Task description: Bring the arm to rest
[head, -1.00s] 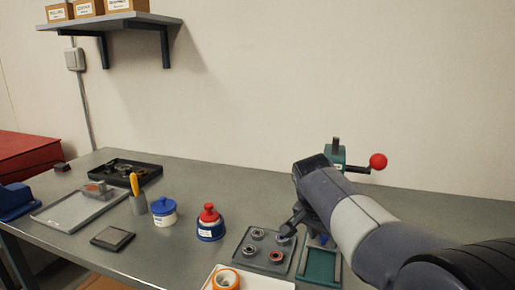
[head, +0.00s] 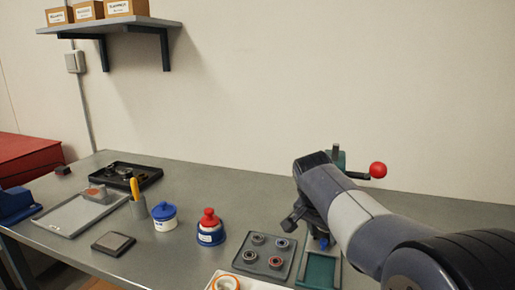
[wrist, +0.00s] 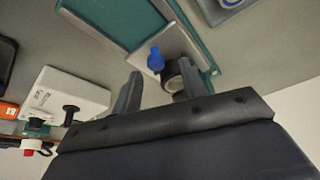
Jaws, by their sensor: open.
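My arm reaches in from the lower right of the head view. My gripper (head: 303,222) hangs over the bench, beside the tray of ring-shaped parts (head: 263,274), and is partly hidden by the arm. In the wrist view my gripper (wrist: 158,88) shows two fingers apart. A blue knob (wrist: 155,60) and a dark round end with a pale rim (wrist: 174,82) on the teal press fixture (wrist: 103,22) show between and beyond the fingers. I see nothing clamped between the fingers.
The press's red ball handle (head: 377,170) sticks out right behind my arm. A red-capped bottle (head: 209,228), a blue-lidded jar (head: 164,216) and a black tray (head: 150,177) stand left on the bench (head: 215,180). Bare bench lies between the bottle and the wall.

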